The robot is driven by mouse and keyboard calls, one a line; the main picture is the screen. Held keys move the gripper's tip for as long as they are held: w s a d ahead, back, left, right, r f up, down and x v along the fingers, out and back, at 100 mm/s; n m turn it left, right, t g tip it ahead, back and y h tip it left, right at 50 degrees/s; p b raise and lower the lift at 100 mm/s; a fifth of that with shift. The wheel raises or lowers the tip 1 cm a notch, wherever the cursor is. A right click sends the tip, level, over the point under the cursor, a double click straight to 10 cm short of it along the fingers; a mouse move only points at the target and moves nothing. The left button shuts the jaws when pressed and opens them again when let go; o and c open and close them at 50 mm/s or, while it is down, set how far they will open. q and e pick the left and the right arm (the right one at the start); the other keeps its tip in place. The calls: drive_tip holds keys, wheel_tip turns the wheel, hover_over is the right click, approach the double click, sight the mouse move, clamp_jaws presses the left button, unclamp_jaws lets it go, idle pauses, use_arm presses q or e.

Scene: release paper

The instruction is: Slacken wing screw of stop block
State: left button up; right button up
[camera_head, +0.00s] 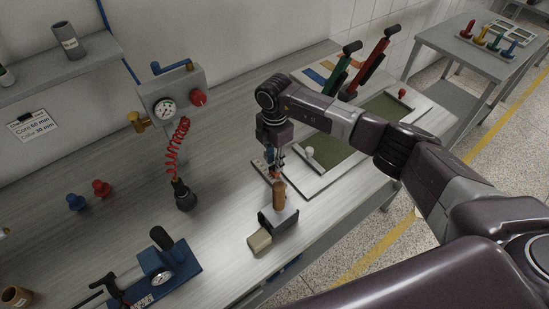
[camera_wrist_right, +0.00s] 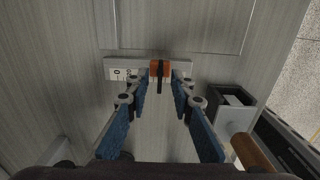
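The orange stop block (camera_wrist_right: 154,68) sits on a grey rail (camera_wrist_right: 115,72) with a printed scale, seen in the right wrist view. A dark upright wing screw (camera_wrist_right: 160,78) stands out from the middle of its face. My right gripper (camera_wrist_right: 161,84) is open, its two blue fingers on either side of the wing screw, with visible gaps. In the head view my right gripper (camera_head: 273,163) points down over the rail (camera_head: 261,168) and hides most of the stop block. My left gripper is not in view.
A wooden-handled tool (camera_head: 279,195) and a dark open-topped box (camera_wrist_right: 232,100) are close to the right gripper. A framed green panel (camera_head: 323,146) with a white knob lies behind. A gauge unit (camera_head: 172,98) with a red coiled hose stands left; a blue gauge stand (camera_head: 180,268) is in front.

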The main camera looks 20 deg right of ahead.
drive_tip(key=shift+c, duration=0.7)
clamp_jaws()
drive_tip(key=shift+f, duration=0.1)
